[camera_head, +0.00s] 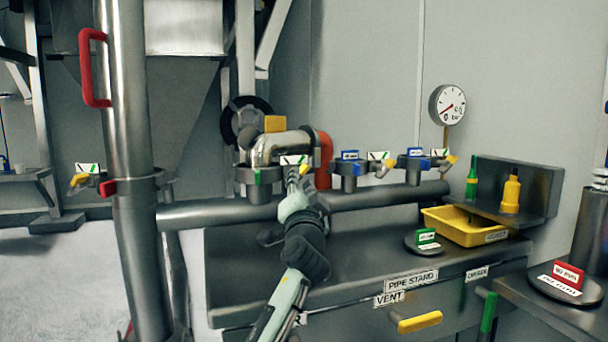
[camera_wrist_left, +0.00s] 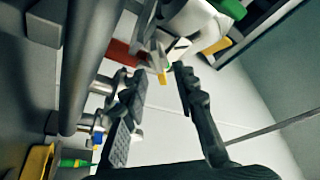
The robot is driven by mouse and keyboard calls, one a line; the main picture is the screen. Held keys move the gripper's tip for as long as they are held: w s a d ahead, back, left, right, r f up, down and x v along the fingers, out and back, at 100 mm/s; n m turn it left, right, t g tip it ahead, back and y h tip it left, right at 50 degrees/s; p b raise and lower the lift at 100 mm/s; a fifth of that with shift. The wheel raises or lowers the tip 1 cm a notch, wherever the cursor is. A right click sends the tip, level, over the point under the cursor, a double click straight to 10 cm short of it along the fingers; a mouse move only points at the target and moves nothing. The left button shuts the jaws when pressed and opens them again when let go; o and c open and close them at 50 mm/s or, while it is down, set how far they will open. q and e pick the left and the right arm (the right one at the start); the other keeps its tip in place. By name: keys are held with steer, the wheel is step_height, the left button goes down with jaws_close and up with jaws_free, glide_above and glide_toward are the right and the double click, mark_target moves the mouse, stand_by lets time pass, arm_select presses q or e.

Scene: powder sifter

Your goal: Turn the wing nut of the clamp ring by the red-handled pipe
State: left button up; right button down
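The pipe with the red handle (camera_head: 88,68) is the upright steel pipe (camera_head: 122,60) at the left in the head view. A clamp ring (camera_head: 150,180) sits around it, with a red block in front and a yellow wing nut (camera_head: 78,180) at its left, below a tag. My left gripper (camera_head: 297,180) is away to the right, at the clamp on the bent pipe. Its own yellow wing nut (camera_head: 303,170) is close to my fingertips. In the left wrist view my fingers (camera_wrist_left: 160,80) are apart, with that yellow tip (camera_wrist_left: 163,78) between and beyond them. My right gripper is out of view.
A horizontal pipe (camera_head: 390,196) runs below several clamps with tags. A bent pipe (camera_head: 275,146) with a red-orange collar (camera_head: 323,158) rises behind my gripper. A yellow tray (camera_head: 450,232) and a pressure gauge (camera_head: 447,104) are at the right.

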mark_target(301, 176)
arm_select(q)
steer(key=shift+x, duration=2.05)
jaws_close()
